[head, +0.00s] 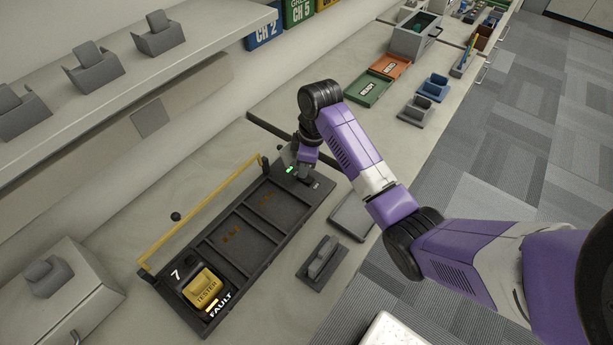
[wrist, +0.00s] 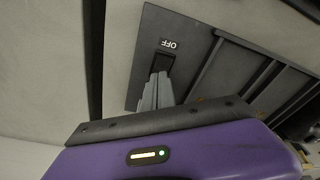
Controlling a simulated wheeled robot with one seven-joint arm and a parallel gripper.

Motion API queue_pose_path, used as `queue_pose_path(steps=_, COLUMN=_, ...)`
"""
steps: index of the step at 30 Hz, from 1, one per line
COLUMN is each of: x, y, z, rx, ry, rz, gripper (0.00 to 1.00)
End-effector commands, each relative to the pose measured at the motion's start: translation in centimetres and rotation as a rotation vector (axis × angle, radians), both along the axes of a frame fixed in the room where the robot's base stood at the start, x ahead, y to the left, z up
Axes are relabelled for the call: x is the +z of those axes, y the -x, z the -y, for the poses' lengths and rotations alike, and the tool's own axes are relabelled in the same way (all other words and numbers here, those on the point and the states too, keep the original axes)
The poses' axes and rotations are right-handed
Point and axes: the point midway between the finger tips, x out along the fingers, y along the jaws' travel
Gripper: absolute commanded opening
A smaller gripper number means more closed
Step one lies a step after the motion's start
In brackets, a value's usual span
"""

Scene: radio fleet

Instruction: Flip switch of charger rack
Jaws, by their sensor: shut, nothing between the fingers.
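The charger rack (head: 222,257) is a long dark tray with several bays on the bench in the head view. Its end also shows in the wrist view (wrist: 140,75). The black switch (wrist: 165,62) sits at that end, beside a white OFF label (wrist: 169,44). My gripper (head: 304,176) is shut and empty, pointing down over this far end. In the wrist view its grey fingers (wrist: 156,90) reach the near edge of the switch; I cannot tell whether they touch it. A green light (head: 290,170) glows beside the gripper.
A yellow tester (head: 206,286) sits in the rack's near bay, by a FAULT label. A yellow rail (head: 200,215) runs along the rack's wall side. A grey cradle (head: 322,258) and a flat grey pad (head: 352,216) lie in front. A shelf (head: 120,65) overhangs at left.

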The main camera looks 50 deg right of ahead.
Motion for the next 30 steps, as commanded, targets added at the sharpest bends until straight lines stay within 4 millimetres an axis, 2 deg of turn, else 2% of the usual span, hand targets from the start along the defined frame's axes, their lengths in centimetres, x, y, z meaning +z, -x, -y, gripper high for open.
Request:
queue_pose_path(steps=3, x=1.3, y=0.0, z=0.0, rx=0.001, ry=0.0, rz=0.0, gripper=0.0)
queue_pose_path(steps=24, x=6.2, y=0.0, z=0.0, rx=0.0, ry=0.001, rz=-0.001, gripper=0.0)
queue_pose_path(steps=30, x=6.5, y=0.0, z=0.0, rx=0.0, ry=0.0, rz=-0.001, gripper=0.0)
